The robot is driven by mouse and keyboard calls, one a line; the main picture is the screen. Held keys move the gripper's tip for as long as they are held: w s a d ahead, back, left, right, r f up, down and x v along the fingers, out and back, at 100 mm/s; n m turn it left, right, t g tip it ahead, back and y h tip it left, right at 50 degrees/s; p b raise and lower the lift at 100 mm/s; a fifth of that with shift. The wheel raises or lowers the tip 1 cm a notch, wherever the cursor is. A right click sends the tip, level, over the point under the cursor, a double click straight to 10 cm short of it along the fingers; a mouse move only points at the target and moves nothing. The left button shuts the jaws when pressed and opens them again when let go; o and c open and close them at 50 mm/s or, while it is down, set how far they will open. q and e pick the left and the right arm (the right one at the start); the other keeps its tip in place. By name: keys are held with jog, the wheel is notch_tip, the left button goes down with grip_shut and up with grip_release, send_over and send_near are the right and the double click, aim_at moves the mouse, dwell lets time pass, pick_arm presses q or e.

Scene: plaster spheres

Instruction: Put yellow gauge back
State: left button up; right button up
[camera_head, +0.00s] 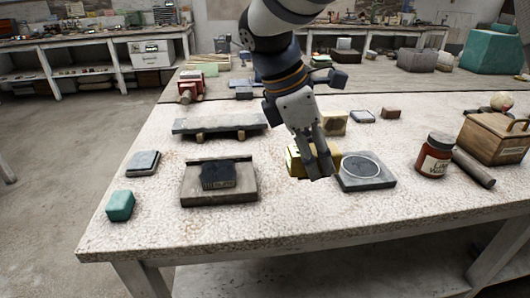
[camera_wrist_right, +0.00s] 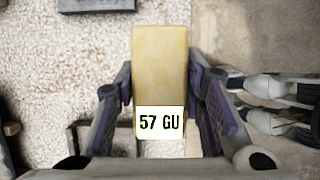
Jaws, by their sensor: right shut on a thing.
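The yellow gauge (camera_head: 296,160) is a yellow block in the head view, partly hidden by my right gripper (camera_head: 320,174). In the wrist view, the gauge (camera_wrist_right: 160,60) has a white label reading "57 GU". It sits between the two finger pads of my right gripper, which is shut on it. It is close over the white speckled table; I cannot tell whether it touches the surface. My left gripper is not in view.
A grey slab with a pale ring (camera_head: 365,170) lies just right of the gauge. A tray with a dark block (camera_head: 187,194) lies to the left. The front table strip is clear.

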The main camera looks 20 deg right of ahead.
jog(key=w+d+f, duration=0.1)
jog(key=f, duration=0.1)
jog(key=w+d+f, duration=0.1)
jog(key=w+f, duration=0.1)
jog(key=w+d+f+b, duration=0.1)
jog(key=w+f, duration=0.1)
jog(key=shift+f, duration=0.25)
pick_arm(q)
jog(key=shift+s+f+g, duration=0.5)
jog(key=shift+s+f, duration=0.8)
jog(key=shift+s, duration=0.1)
pick_arm(e)
jog(key=shift+w+d+f, duration=0.15)
jog(key=shift+w+f, duration=0.05)
jog(key=shift+f, duration=0.7)
jog(key=shift+w+d+f, duration=0.1)
jog(key=shift+w+f, duration=0.05)
jog(key=shift+f, duration=0.75)
jog(key=shift+f, duration=0.1)
jog(key=o, duration=1)
pick_arm(q)
jog(key=shift+b, duration=0.3)
pick_arm(e)
jog(key=v, duration=1.2)
